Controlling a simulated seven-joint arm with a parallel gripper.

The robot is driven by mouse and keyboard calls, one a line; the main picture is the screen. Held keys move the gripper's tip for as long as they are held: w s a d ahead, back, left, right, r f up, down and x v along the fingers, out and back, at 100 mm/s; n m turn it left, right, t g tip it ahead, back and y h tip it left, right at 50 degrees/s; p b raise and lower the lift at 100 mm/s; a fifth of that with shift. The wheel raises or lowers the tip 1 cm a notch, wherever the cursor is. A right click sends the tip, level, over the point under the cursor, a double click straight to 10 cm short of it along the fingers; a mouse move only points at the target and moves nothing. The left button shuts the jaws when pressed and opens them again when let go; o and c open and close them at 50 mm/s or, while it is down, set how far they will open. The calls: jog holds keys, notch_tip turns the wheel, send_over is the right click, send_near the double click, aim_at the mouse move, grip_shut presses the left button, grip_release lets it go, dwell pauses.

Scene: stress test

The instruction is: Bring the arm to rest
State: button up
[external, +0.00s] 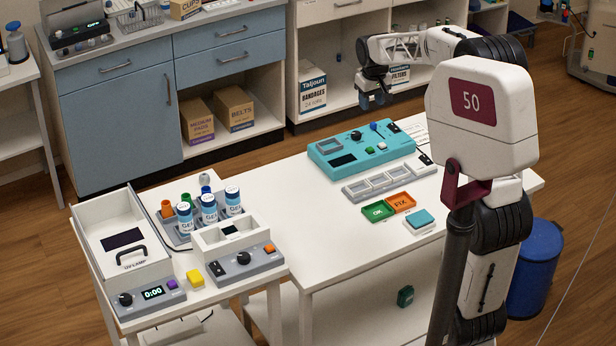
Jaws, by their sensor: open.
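My gripper (375,99) hangs at the end of my raised white and black arm, above the far side of the right white table (330,235). Its dark fingers point downward and are apart, with nothing seen between them. It is clear of the teal device (345,160), which lies below and in front of it in the picture. My arm reaches from the right side toward the left. The near part of the arm is partly hidden behind a white housing.
The right table holds a grey compartment tray (352,193), green OK tray (378,212), orange FIX tray (402,202) and teal-topped block (420,220). The left table carries a white UV lamp box (99,262) and several GEL bottles (209,209). Cabinets (120,120) stand behind.

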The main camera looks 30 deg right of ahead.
jog(key=s+a+r, duration=0.2)
jog(key=s+a, duration=0.2)
jog(key=s, duration=0.5)
jog(key=s+a+r, duration=0.2)
jog(key=s+a, duration=0.2)
jog(key=s, duration=0.6)
jog(key=s+a+f, duration=0.2)
jog(key=s, duration=0.7)
jog(key=s+a+f+t, duration=0.1)
jog(key=s+a+f, duration=0.1)
jog(key=s, duration=0.7)
jog(key=shift+s+f, duration=0.35)
